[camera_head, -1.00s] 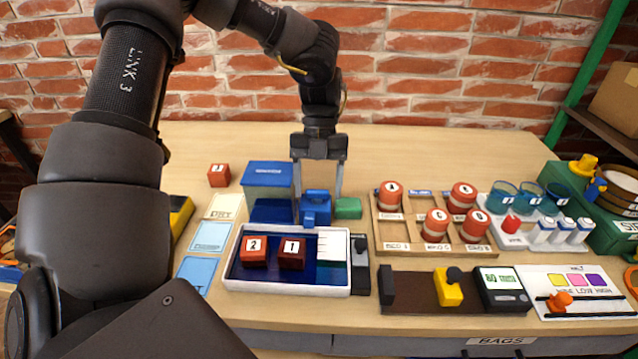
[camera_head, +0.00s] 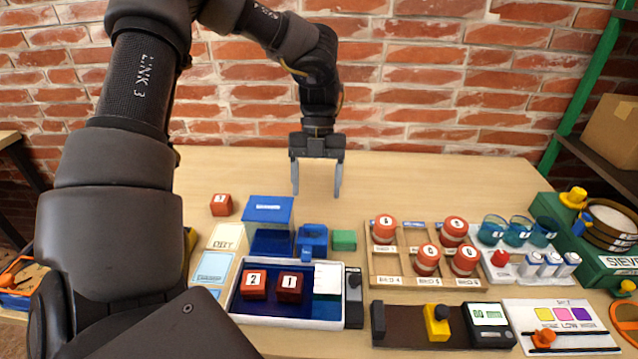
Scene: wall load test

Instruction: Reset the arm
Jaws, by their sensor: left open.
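My left gripper (camera_head: 317,192) is open and empty. Its two fingers point down over the back of the wooden table, behind the blue and green blocks. The left arm comes in from the left and arches across the top of the view. My right gripper is not in view. Below the left gripper stand a small blue piece (camera_head: 312,238) and a green block (camera_head: 344,240), both apart from the fingers. A white-rimmed tray (camera_head: 334,324) in front holds red cubes marked 2 (camera_head: 253,286) and 1 (camera_head: 289,287).
A red cube marked 3 (camera_head: 221,205) and a blue box (camera_head: 270,208) stand left of the gripper. A wooden rack (camera_head: 393,283) with orange-red weights, blue cups (camera_head: 520,230) and a green sieve box (camera_head: 594,262) lie right. The table's back middle is clear.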

